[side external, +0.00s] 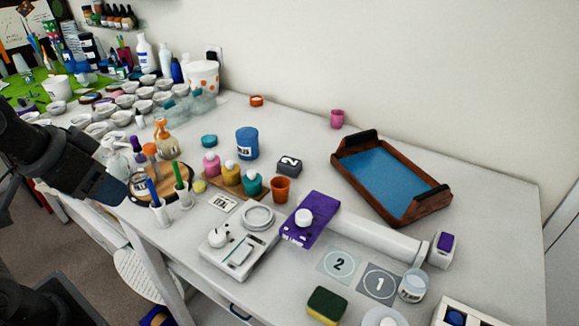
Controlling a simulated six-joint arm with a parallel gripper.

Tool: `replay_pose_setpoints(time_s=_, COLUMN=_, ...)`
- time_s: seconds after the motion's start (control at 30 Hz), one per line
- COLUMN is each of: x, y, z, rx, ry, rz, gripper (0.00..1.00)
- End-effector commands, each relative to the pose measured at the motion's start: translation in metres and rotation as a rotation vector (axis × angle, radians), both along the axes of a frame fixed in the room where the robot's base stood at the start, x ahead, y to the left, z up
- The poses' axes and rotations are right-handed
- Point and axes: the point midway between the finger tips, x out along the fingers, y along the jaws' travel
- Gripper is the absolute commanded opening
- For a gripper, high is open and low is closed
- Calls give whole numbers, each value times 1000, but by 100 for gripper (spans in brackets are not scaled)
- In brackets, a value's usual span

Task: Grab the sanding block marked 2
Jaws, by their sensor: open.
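The sanding block marked 2 (289,166) is a small dark grey block with a pale patch bearing a 2. It sits on the white table right of the blue tub, behind the orange cup. My gripper (112,190) is at the left edge of the view, beside the round tray of bottles and well left of the block. It is open and apart from the block; its fingertips are hard to make out. A flat grey square marked 2 (339,264) and one marked 1 (379,283) lie at the front.
Between my gripper and the block stand pen cups (160,212), small bottles on a wooden board (232,190) and the blue tub (247,143). An orange cup (280,189) is close in front of the block. A wooden tray (391,178) lies right. Table behind the block is clear.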

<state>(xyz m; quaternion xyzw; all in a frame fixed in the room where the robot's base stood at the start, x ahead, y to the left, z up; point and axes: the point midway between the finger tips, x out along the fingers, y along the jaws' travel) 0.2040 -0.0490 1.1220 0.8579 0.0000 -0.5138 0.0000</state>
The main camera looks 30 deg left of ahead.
Motion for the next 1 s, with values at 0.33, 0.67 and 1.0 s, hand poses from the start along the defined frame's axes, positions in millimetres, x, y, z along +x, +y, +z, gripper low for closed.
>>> replay_pose_setpoints(time_s=0.33, x=0, y=0, z=0, rx=0, ry=0, rz=0, gripper=93)
replay_pose_setpoints(time_s=0.67, x=8, y=0, z=5, rx=32, ry=4, rz=-60, gripper=94)
replay_pose_setpoints(time_s=1.0, x=110, y=-10, z=38, rx=406, ry=41, rz=-776, gripper=94)
